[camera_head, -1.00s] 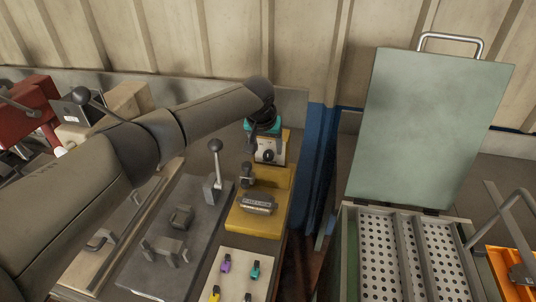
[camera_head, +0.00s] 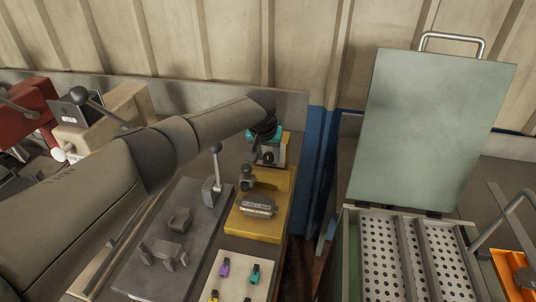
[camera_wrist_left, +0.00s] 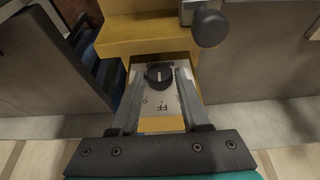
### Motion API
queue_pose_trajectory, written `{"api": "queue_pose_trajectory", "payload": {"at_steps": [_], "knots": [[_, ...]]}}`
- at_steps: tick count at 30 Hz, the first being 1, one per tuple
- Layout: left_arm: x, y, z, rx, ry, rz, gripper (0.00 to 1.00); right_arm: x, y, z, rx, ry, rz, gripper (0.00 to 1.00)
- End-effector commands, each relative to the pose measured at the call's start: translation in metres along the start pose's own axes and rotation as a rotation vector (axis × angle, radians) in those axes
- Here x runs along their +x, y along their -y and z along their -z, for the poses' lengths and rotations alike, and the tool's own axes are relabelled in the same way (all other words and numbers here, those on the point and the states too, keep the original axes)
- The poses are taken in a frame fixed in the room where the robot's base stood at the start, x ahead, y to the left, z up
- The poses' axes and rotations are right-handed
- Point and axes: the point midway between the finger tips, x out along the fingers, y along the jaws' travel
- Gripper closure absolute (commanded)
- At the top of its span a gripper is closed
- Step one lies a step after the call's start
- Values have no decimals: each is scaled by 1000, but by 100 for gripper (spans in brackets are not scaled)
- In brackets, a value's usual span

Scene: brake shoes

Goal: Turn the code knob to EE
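The code knob (camera_wrist_left: 160,75) is a round black knob with a white pointer line, on a pale lettered plate (camera_wrist_left: 150,112). In the left wrist view the letters FF are readable beside it; other marks are too small or hidden. The pointer line runs roughly up and down in that view. My left gripper (camera_wrist_left: 160,72) is open, one finger on each side of the knob, with narrow gaps visible. In the head view its teal body (camera_head: 262,133) is just above the plate (camera_head: 273,155), partly hiding it. My right gripper is not in view.
A yellow fixture (camera_head: 258,224) with a stamped plate and black ball knob stands close to the code plate. A lever (camera_head: 217,170) rises beside it on a grey base. A green-lidded box (camera_head: 430,130) with perforated trays stands open at right.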

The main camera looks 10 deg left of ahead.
Motion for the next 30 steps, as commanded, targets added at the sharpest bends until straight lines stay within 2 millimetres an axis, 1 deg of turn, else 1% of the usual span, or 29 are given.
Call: {"api": "queue_pose_trajectory", "payload": {"at_steps": [1,9,12,20,30], "knots": [[0,0,0,0,0,0,61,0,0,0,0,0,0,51],[0,0,0,-1,0,0,91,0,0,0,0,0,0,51],[0,0,0,-1,0,1,100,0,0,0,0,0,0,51],[0,1,0,-6,1,-8,100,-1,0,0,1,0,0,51],[0,2,-1,-60,5,-139,100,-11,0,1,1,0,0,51]]}}
